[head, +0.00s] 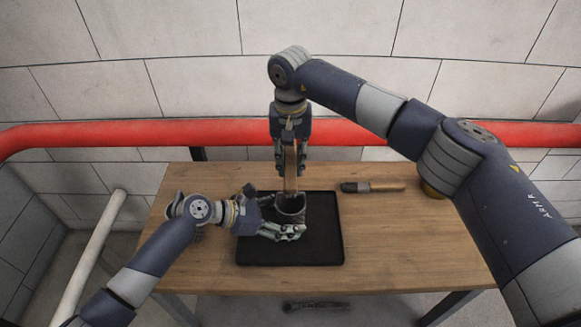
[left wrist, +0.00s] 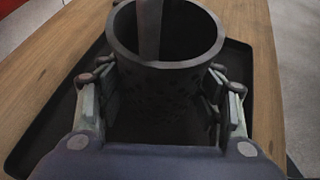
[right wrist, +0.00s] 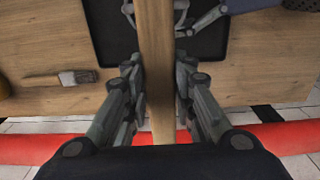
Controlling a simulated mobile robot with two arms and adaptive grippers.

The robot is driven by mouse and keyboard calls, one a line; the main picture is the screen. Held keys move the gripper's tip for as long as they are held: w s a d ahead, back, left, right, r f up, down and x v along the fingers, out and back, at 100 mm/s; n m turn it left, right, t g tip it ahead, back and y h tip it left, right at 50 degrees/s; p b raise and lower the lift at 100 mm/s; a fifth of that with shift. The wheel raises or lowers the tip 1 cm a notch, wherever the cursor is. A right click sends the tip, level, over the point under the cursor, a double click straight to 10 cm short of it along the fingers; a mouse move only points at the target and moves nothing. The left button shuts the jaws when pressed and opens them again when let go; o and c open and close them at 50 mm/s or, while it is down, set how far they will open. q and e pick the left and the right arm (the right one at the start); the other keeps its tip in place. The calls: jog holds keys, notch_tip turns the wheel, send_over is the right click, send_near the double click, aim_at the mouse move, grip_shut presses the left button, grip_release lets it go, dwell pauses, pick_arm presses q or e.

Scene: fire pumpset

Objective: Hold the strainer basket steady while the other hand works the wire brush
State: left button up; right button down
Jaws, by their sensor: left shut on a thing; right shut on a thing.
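The strainer basket (head: 291,204) is a dark, perforated, open-topped cylinder standing upright over the black tray; it also fills the middle of the left wrist view (left wrist: 165,88). My left gripper (head: 287,218) is shut around it, with a finger on either side of its wall. My right gripper (head: 289,150) is above the basket, shut on the wooden handle of the wire brush (head: 290,178). The handle runs between the fingers in the right wrist view (right wrist: 155,60). The brush points down into the basket mouth in the left wrist view (left wrist: 150,30); its lower end is hidden.
The black tray (head: 320,252) lies on the wooden table (head: 430,245). A second brush (head: 375,187) with a wooden handle lies right of the tray. A red pipe (head: 215,132) runs along the wall behind. A dark tool (head: 315,306) lies below the table's front edge.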

aim_at(291, 172)
jog(key=shift+s, duration=1.9)
jog(key=shift+w, duration=2)
notch_tip(291, 172, up, 3)
jog(key=shift+f, duration=0.2)
jog(key=shift+r, duration=2.85)
pick_arm(q)
jog(key=o, duration=1)
